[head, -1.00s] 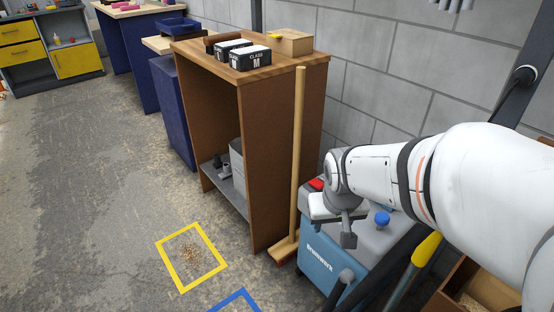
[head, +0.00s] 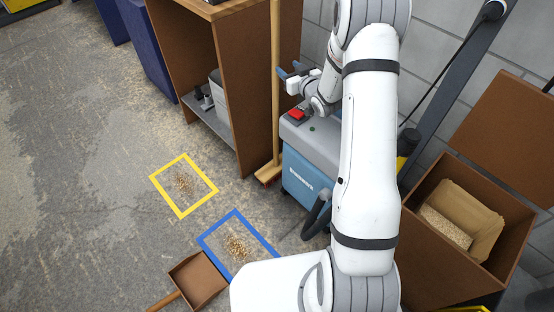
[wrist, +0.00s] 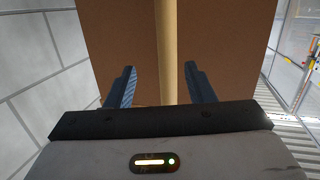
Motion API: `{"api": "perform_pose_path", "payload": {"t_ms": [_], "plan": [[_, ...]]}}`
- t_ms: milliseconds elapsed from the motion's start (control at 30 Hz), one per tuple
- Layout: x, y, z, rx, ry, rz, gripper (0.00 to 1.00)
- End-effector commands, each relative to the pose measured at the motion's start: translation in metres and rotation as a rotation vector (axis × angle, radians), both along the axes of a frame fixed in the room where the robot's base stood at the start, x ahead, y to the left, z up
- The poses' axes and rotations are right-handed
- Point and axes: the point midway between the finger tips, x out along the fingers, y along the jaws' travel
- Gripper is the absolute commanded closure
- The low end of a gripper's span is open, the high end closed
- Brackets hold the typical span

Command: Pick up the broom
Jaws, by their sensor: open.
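The broom (head: 276,90) stands upright against the side of the brown wooden cabinet, its long pale handle rising out of the top of the head view. Its head (head: 268,173) rests on the floor at the cabinet's foot. My gripper (head: 287,72) is at the handle's right, at the upper part visible. In the wrist view my gripper (wrist: 159,80) is open, and the handle (wrist: 166,50) shows between its two blue fingers, apart from both. How deep the handle sits between the fingers is hard to tell.
The brown cabinet (head: 256,85) stands directly behind the broom. A blue-grey machine (head: 306,180) with a red button stands right of it. A dustpan (head: 198,280) lies on the floor near yellow (head: 160,194) and blue (head: 217,254) taped squares around debris. An open box (head: 425,265) is at right.

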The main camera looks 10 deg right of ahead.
Motion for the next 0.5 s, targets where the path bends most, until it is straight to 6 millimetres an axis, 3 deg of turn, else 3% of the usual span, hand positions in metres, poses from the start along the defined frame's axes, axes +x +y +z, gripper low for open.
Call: {"api": "perform_pose_path", "payload": {"t_ms": [267, 500], "plan": [[0.005, 0.006, -0.004, 0.068, -0.099, 0.066, 0.51], [0.029, 0.017, -0.005, 0.070, -0.103, 0.069, 0.51]]}}
